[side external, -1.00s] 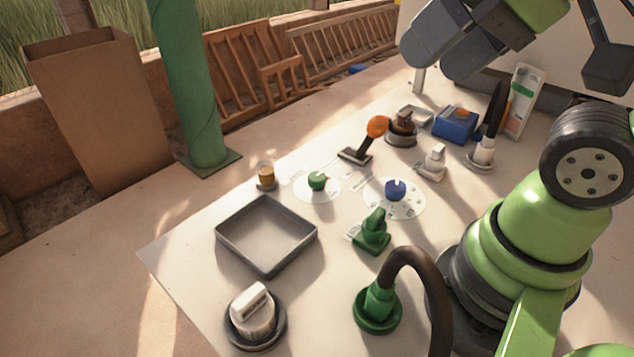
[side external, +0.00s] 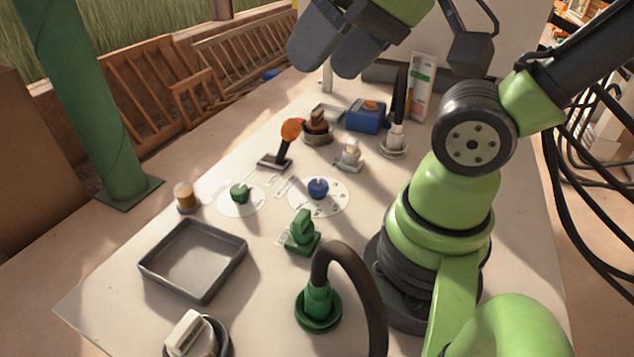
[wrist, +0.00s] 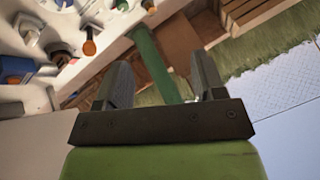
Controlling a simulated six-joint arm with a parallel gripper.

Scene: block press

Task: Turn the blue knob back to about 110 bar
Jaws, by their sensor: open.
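The blue knob (side external: 318,188) stands upright at the middle of a round white dial (side external: 338,203) on the table. A light mark shows on its top, but the scale figures are too small to read. My gripper (side external: 323,65) is at the top of the side external view, high above the table and apart from the knob. In the wrist view my gripper (wrist: 162,82) shows two grey fingers wide apart with nothing held between them. The wrist view looks out past the table edge, and I cannot clearly make out the blue knob there.
A smaller green knob (side external: 239,193) sits left of the blue one. An orange-tipped lever (side external: 290,130) stands behind, a green switch (side external: 302,230) in front. A grey tray (side external: 150,270) lies front left. A blue box (side external: 364,117) and white-based handle (side external: 394,140) stand further back.

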